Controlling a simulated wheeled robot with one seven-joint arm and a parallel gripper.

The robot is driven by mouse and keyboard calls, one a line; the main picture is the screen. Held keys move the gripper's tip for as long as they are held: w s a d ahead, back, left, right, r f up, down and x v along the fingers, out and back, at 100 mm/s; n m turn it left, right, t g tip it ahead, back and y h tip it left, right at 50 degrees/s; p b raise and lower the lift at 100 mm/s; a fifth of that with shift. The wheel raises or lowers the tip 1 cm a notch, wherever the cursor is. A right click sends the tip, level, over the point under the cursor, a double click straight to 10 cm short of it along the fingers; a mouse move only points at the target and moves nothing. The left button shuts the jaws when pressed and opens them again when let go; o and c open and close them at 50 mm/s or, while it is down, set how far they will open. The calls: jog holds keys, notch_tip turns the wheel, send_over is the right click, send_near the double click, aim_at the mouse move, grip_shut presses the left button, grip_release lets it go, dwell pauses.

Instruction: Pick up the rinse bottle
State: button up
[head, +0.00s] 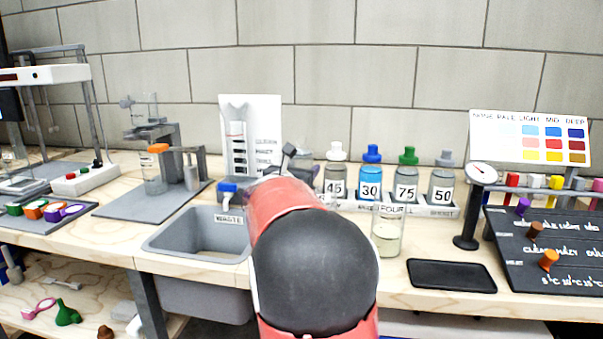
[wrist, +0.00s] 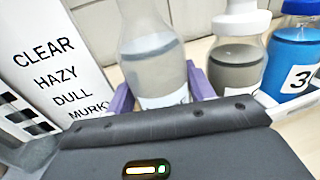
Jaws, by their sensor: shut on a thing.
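The rinse bottle (wrist: 153,65), a clear bottle with pale liquid and a white label too cut off to read, stands between the purple fingers of my gripper (wrist: 161,88) in the wrist view. My gripper is shut on it. Its top is out of that frame, and its base is hidden by my gripper body. In the head view my red and black arm hides most of the gripper and the bottle. I cannot tell whether the bottle touches the bench.
Right of it stand bottles marked 45 (head: 336,178), 30 (head: 370,183), 75 (head: 406,184) and 50 (head: 441,186) in a white rack. A clarity card (head: 247,120) stands behind. A glass jar (head: 387,236), sink (head: 192,234) and black tray (head: 451,276) are nearby.

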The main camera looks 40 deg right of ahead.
aim_at(297, 161)
jog(key=r, duration=0.3)
jog(key=shift+s+a, duration=0.15)
jog(key=shift+a, duration=0.15)
jog(key=b+v, duration=0.1)
jog(key=v, duration=1.6)
jog(key=shift+s+d+f+m+g+h+p, duration=0.2)
jog(key=shift+s+d+m+g+p, duration=0.3)
jog(key=shift+m+g, duration=1.4)
jog(key=shift+s+d+f+m+g+h+p, duration=0.2)
jog(key=shift+d+m+g, duration=0.7)
jog(key=shift+g, duration=1.8)
jog(key=shift+s+d+m+g+h+p, duration=0.4)
jog(key=shift+m+g+p, duration=0.15)
jog(key=shift+m+g, duration=1.45)
jog(key=shift+f+g, duration=0.15)
jog(key=shift+g, duration=0.15)
jog(key=shift+s+f+m, duration=0.1)
jog(key=shift+f+m, duration=0.25)
jog(key=shift+m, duration=0.35)
jog(key=shift+s+m+y, duration=0.2)
jog(key=shift+m+y, duration=0.2)
jog(key=shift+m, duration=0.5)
notch_tip(297, 161, up, 9)
jog(key=s+m+t, duration=0.1)
jog(key=m, duration=0.2)
jog(key=shift+w+f+m+t+y+b, duration=0.15)
jog(key=shift+f+m+t+y+b, duration=0.2)
jog(key=shift+f+m, duration=0.6)
